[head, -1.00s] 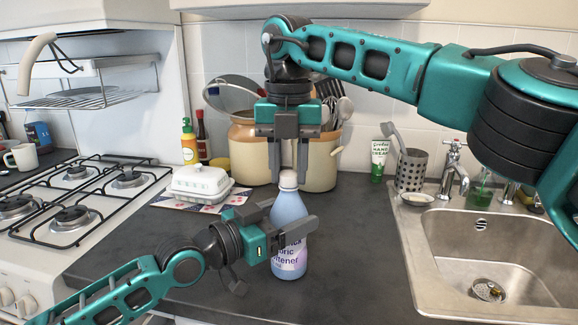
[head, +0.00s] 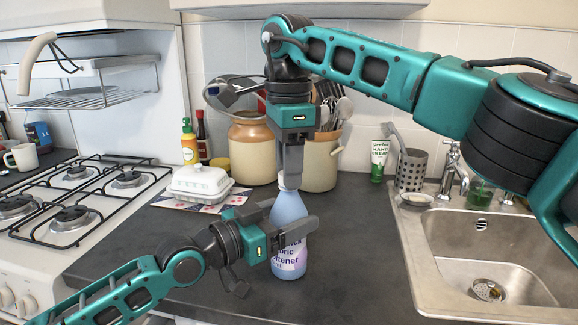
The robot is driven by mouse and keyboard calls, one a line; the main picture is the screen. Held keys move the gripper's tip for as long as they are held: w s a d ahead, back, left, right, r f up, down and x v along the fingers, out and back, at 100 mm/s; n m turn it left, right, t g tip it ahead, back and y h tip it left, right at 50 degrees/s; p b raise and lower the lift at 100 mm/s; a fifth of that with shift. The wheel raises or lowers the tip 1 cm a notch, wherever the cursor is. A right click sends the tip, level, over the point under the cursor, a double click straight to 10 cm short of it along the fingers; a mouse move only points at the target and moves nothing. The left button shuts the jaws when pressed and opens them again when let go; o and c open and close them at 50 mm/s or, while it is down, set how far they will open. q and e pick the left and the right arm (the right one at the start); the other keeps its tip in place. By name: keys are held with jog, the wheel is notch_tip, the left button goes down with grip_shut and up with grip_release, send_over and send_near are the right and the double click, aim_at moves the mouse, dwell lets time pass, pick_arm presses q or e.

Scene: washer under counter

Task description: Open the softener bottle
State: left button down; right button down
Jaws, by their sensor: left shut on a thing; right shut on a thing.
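The softener bottle (head: 289,262), pale blue with a white and purple label, stands upright on the dark counter. My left gripper (head: 290,228) is shut around its body from the left, at about mid-height. My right gripper (head: 290,172) points straight down from above and is shut on the bottle's pale cap (head: 288,184). The gripper is seen edge-on, and its fingers hide most of the cap. I cannot tell whether the cap is loose; it still sits at the bottle's neck.
A white butter dish (head: 201,184) stands left of the bottle. Behind are a large crock (head: 250,150) and a utensil pot (head: 321,165). A gas hob (head: 75,195) is at left, a steel sink (head: 490,255) at right. The counter right of the bottle is clear.

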jog(key=n, duration=0.6)
jog(key=shift+r, duration=0.2)
dwell(0.4)
jog(key=shift+r, duration=0.9)
jog(key=shift+r, duration=2)
pick_arm(q)
grip_release()
